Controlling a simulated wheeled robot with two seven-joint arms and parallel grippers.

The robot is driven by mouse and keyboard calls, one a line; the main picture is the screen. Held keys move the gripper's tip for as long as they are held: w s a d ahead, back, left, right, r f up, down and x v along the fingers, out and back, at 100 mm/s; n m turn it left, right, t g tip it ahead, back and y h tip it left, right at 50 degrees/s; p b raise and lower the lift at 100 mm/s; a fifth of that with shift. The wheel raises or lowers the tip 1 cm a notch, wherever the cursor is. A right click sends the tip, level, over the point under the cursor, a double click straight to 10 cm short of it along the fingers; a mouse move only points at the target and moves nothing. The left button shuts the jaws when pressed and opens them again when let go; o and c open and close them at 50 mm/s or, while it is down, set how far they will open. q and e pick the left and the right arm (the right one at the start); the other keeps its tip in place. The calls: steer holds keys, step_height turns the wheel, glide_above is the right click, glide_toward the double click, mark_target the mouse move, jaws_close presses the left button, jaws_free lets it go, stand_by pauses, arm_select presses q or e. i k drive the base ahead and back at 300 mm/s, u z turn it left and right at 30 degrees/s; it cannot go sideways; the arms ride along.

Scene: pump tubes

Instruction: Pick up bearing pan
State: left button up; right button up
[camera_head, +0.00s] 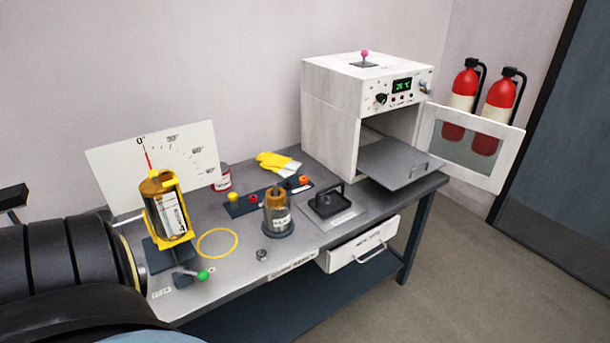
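A small black pan with a raised handle (327,200), which looks like the bearing pan, sits on a light grey plate (343,219) near the front right of the workbench. It stands flat and nothing touches it from above. What lies inside it is too small to tell. A thick black arm link of mine fills the lower left. Neither of my grippers can be made out in this view.
An oven (328,120) stands at the bench's right end, its door (481,175) open and its shelf (396,165) pulled out. Left of the pan stand a pump-like cylinder (277,215), a yellow ring (217,243) and a tilted yellow-framed cylinder (167,212). A drawer (358,246) is partly open below.

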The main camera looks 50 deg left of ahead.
mark_target(338, 203)
steer(key=u, duration=0.9)
steer(key=i, duration=1.1)
steer(key=u, duration=1.7)
steer(key=i, duration=0.2)
steer(key=z, duration=0.05)
